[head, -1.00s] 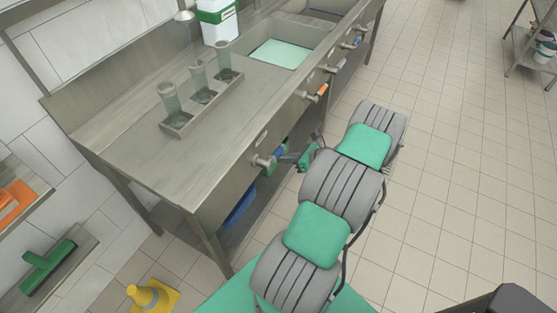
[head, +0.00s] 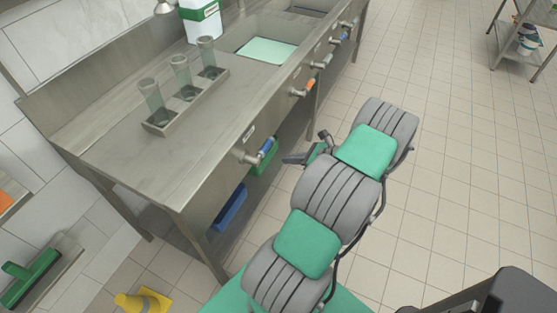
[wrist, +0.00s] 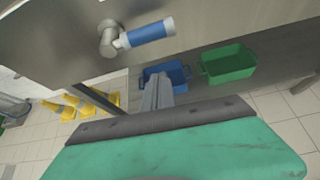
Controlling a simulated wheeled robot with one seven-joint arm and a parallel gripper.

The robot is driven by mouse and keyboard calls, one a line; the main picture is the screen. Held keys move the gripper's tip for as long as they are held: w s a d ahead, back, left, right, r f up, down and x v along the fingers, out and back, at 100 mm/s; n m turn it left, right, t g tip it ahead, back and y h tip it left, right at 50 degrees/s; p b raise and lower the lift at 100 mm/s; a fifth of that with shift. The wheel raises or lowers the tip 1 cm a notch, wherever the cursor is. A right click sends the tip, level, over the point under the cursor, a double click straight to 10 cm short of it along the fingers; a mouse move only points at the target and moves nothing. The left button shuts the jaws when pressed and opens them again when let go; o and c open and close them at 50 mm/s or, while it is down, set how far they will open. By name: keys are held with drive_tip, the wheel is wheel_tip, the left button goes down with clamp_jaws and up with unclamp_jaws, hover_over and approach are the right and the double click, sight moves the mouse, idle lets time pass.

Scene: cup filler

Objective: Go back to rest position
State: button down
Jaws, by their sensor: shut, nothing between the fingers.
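My gripper (head: 296,158) is in front of the steel counter (head: 130,165), close to the blue-handled valve (head: 262,152) but apart from it. In the wrist view the shut fingers (wrist: 158,95) point toward the space under the counter, with nothing between them. The blue-handled valve (wrist: 140,36) shows at the top of the wrist view. My arm reaches from the bottom of the head view up and bends back toward the counter.
Three glass cylinders stand in a metal rack (head: 205,98) on the counter. Blue (head: 230,208) and green (head: 265,158) bins sit beneath. A yellow cone (head: 143,300) stands at the lower left. Floor at the right is clear; a shelf (head: 515,45) stands far right.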

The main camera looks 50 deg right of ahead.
drive_tip(key=s+a+f+n+g+y, duration=0.1)
drive_tip(key=s+a+f+n+g, duration=0.1)
drive_tip(key=s+a+f+n, duration=0.35)
drive_tip(key=s+a+f+n+g+y, duration=0.1)
drive_tip(key=s+a+f+n+g, duration=0.15)
drive_tip(key=s+n, duration=0.5)
drive_tip(key=s+a+r+n+g, duration=0.4)
drive_tip(key=s+a+n+g, duration=0.1)
drive_tip(key=s+a, duration=0.1)
drive_tip(key=w+a+r+n+h, duration=0.3)
drive_tip(key=w+a+r+n, duration=0.35)
drive_tip(key=r, duration=0.45)
drive_tip(key=w+a+r+n+h, duration=0.3)
drive_tip(key=w+a+r+n, duration=0.35)
drive_tip(key=r, duration=0.55)
drive_tip(key=w+a+r+n, duration=0.1)
drive_tip(key=w+a+r, duration=0.1)
drive_tip(key=a, duration=0.3)
drive_tip(key=w+a+r+n+t, duration=0.1)
drive_tip(key=w+a+r, duration=0.1)
drive_tip(key=a, duration=0.3)
drive_tip(key=shift+w+a+n, duration=0.15)
drive_tip(key=shift+w+n, duration=0.1)
drive_tip(key=shift+n, duration=0.05)
